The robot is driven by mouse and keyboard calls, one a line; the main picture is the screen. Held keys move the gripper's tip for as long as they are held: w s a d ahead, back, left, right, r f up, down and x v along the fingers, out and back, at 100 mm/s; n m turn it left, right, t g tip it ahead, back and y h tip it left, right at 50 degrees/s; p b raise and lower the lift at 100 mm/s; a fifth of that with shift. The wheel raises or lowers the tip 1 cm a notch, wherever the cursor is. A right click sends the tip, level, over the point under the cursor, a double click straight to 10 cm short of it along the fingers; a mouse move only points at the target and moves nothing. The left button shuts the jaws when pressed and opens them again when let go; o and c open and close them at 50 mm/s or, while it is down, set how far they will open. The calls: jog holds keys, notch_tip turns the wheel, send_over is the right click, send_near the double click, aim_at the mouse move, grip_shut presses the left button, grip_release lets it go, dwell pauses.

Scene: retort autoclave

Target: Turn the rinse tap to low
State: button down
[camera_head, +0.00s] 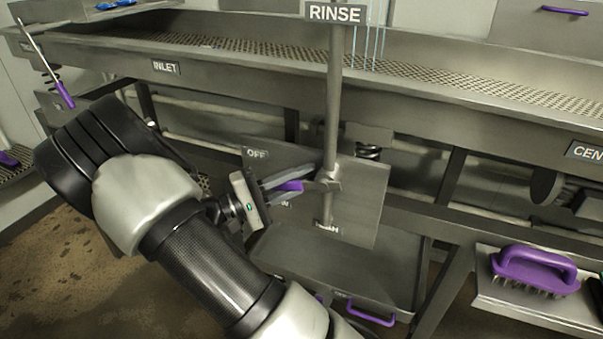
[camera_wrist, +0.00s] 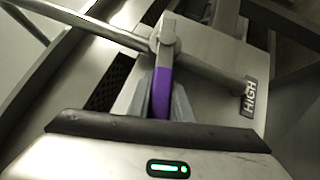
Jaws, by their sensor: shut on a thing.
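The rinse tap has a purple lever (camera_head: 290,186) on a grey pivot (camera_head: 332,178) at the upright pipe under the RINSE sign (camera_head: 333,13). The lever points left, between the OFF label (camera_head: 257,153) and a mostly hidden label (camera_head: 285,204) below it. The HIGH label (camera_head: 327,228) is lower on the plate and shows in the wrist view (camera_wrist: 250,97). My gripper (camera_head: 308,185) is shut on the lever, one finger on each side. In the wrist view the purple lever (camera_wrist: 162,92) runs between the fingers up to the pivot.
Thin pale-blue streams (camera_head: 375,35) fall beside the pipe onto the perforated trough (camera_head: 440,80). A grey tray (camera_head: 350,270) with a purple handle lies below the plate. A purple brush (camera_head: 535,270) sits on a shelf at right. A purple-handled rod (camera_head: 63,92) leans at left.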

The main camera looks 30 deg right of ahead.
jog(key=shift+s+d+f+n+t+h, duration=0.1)
jog(key=shift+f+n+t+h, duration=0.2)
jog(key=shift+n+h, duration=0.3)
jog(key=shift+s+f+n+t+h, duration=0.15)
jog(key=shift+f+n+h, duration=0.25)
jog(key=shift+n, duration=0.4)
jog(key=c, duration=1.6)
grip_release()
